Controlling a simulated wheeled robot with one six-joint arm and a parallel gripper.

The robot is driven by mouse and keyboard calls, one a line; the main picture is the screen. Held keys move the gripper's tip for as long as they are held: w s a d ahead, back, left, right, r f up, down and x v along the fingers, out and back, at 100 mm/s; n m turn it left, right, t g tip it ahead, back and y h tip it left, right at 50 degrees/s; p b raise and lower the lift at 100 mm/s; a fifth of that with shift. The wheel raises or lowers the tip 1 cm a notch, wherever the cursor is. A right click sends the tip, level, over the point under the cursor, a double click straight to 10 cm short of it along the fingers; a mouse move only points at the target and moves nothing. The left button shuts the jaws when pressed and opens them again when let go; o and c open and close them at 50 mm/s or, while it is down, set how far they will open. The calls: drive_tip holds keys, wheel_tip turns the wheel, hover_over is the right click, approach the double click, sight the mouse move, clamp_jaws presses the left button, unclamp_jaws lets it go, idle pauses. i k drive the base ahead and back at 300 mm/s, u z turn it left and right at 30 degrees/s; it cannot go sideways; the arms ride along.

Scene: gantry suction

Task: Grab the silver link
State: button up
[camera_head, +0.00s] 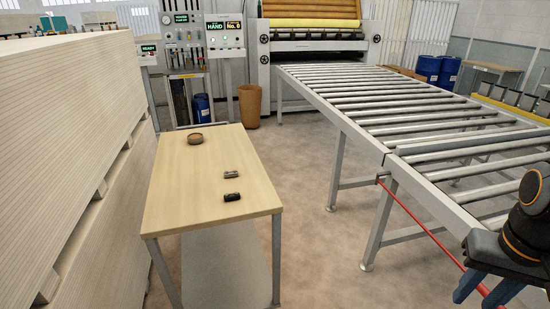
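A light wooden table (190,180) stands at the left of centre. A small grey piece (231,174), which looks most like the silver link, lies on its right half. A similar black piece (232,197) lies just in front of it, nearer to me, with a small gap between. Both are too small to make out their exact shape. My gripper (474,299) is at the lower right corner, with blue fingers pointing down and left.
A brown round dish (195,138) sits at the table's far end. A tall stack of boards (70,110) walls off the table's left. A roller conveyor (400,120) fills the right, with a red bar (425,230) beside it. Open floor (315,230) lies between table and conveyor.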

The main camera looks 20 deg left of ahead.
sight(235, 173)
drive_tip(key=u, duration=0.05)
drive_tip(key=i, duration=1.05)
drive_tip(key=u, duration=1.1)
drive_tip(key=i, duration=0.75)
drive_tip(key=u, duration=1.1)
drive_tip(key=i, duration=0.2)
drive_tip(key=u, duration=0.15)
